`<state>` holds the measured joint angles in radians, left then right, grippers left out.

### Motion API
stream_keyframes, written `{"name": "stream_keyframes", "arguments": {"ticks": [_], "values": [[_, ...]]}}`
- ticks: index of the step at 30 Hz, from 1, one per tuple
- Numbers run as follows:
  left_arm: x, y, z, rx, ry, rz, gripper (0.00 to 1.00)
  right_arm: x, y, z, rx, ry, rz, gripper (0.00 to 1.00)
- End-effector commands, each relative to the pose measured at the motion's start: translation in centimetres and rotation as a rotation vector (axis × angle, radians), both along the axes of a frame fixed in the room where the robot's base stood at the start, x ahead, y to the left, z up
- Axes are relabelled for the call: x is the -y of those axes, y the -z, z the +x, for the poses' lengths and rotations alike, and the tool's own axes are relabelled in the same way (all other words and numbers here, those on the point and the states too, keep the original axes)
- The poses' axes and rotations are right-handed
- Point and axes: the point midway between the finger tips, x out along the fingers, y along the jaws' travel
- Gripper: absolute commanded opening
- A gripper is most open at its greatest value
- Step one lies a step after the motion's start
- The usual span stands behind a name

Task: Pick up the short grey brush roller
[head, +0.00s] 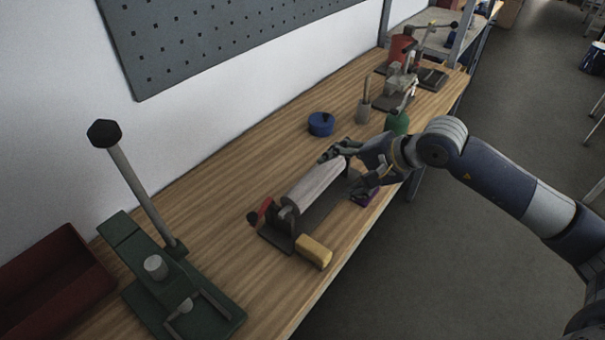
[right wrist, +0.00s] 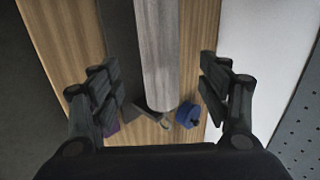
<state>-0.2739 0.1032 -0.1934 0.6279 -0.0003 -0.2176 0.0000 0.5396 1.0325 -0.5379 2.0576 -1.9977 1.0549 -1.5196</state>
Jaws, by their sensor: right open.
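The grey brush roller (head: 315,185) lies lengthwise in a dark stand (head: 279,238) near the front edge of the wooden bench. My right gripper (head: 342,170) is at the roller's far end, open, with one finger on each side of it. In the right wrist view the roller (right wrist: 158,45) runs between the two spread fingers, with visible gaps on both sides. I cannot tell how far the fingertips are above or below the roller. My left gripper is not in view.
A red crank handle (head: 262,211) sits at the stand's near end, beside a yellow block (head: 314,251). A blue round item (head: 321,124), a purple item (head: 366,197) and a green item (head: 397,122) are nearby. A green lever press (head: 180,290) stands at the near left.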

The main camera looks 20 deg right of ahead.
Motion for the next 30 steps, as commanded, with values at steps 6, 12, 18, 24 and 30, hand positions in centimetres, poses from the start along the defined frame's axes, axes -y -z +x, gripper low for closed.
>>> {"name": "stream_keyframes", "arguments": {"ticks": [6,12,18,24,30], "values": [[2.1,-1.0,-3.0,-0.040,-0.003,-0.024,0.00,-1.7,2.2,1.8,-0.004,0.000,0.008,0.70],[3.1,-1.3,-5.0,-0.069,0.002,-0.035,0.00,-2.4,3.2,2.5,-0.004,-0.001,0.008,0.70],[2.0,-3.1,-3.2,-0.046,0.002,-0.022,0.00,-4.0,4.4,3.5,-0.006,-0.001,0.011,0.70],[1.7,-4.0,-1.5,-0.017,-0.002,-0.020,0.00,-5.0,6.3,4.8,-0.005,-0.001,0.010,0.70],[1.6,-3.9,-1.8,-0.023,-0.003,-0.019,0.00,-5.2,6.8,5.0,-0.003,-0.001,0.007,0.70]]}}
